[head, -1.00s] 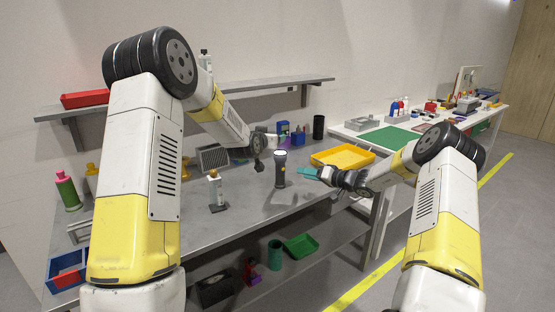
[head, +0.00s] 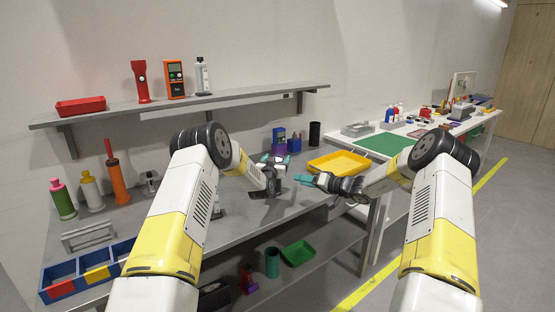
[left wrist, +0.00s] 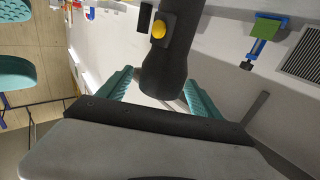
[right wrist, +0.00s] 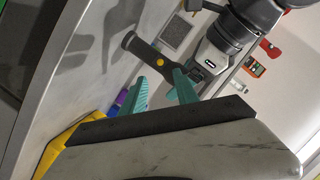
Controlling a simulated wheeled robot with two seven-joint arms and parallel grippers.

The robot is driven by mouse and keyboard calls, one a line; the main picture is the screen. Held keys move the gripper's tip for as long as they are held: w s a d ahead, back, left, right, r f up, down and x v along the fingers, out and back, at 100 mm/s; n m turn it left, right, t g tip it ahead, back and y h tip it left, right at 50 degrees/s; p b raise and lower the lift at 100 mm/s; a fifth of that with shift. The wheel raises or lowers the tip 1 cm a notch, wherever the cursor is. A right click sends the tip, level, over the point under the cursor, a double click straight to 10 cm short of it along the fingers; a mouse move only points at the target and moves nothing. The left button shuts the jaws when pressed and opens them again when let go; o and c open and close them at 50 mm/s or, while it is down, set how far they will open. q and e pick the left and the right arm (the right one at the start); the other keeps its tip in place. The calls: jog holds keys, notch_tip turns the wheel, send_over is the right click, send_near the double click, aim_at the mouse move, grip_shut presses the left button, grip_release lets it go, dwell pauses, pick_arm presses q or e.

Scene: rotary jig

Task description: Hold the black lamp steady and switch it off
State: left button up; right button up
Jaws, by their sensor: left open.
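The black lamp (left wrist: 168,62) has a round yellow button on its side, seen in the left wrist view. My left gripper (head: 273,160) is open, with its teal fingers on either side of the lamp's wider end in the left wrist view; I cannot tell whether they touch it. In the head view my left gripper largely hides the lamp. My right gripper (head: 311,181) is open and empty, to the right of the lamp. The right wrist view shows the lamp (right wrist: 145,51) and its button beyond the right fingers. Whether the lamp is lit is not visible.
A yellow tray (head: 341,162) lies on the bench just beyond my right gripper. A purple and blue item (head: 279,142) and a black cylinder (head: 314,134) stand behind the lamp. A shelf (head: 215,99) runs along the wall above, holding a red torch (head: 141,82) and an orange meter (head: 176,79).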

pick_arm(q)
jog(key=shift+x, duration=1.1)
jog(key=c, duration=1.6)
pick_arm(e)
grip_shut()
